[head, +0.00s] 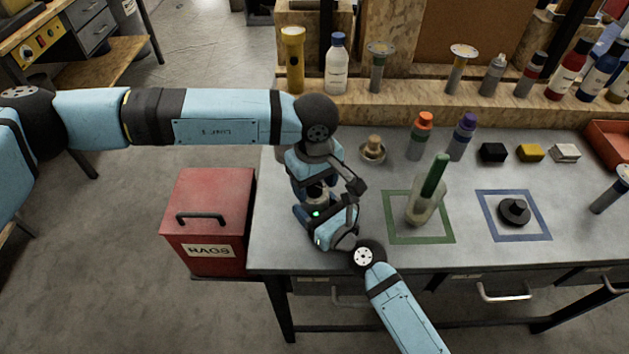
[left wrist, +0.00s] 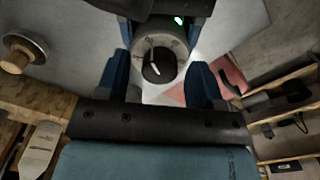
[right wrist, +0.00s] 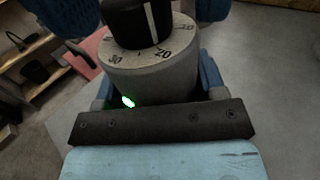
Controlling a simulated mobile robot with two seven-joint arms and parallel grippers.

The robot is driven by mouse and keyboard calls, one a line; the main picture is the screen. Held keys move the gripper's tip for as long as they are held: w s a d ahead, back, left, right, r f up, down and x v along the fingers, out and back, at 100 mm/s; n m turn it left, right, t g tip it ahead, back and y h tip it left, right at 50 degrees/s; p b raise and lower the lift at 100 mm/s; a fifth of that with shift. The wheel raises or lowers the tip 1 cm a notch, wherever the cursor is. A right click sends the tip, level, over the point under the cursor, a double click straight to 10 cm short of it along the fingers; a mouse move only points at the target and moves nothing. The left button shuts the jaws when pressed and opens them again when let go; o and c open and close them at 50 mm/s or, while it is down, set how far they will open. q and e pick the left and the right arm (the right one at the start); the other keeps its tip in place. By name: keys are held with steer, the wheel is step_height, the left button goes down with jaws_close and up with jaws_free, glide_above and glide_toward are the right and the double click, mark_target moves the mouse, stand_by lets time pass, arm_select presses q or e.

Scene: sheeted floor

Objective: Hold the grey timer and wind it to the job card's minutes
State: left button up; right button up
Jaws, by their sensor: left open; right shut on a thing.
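The grey timer (right wrist: 155,75) is upright in my right gripper (head: 318,214), whose blue fingers close on its body from both sides. It is held above the bench's left end. Its black knob (right wrist: 138,22) carries a white line, which faces near the 20 on the dial; 30 also shows. In the left wrist view the timer (left wrist: 174,38) and knob (left wrist: 157,70) lie between my left gripper's (left wrist: 160,78) spread fingers. My left gripper (head: 318,180) is open just above the timer; contact with the knob cannot be told. I cannot make out a job card.
A red box labelled RAGS (head: 208,215) stands left of the bench.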

mark_target(314, 186)
arm_select(q)
steer(key=shift+r, duration=0.15)
step_height(314, 186, up, 12)
stand_by(0.3)
arm_select(e)
steer(key=o, duration=1.1)
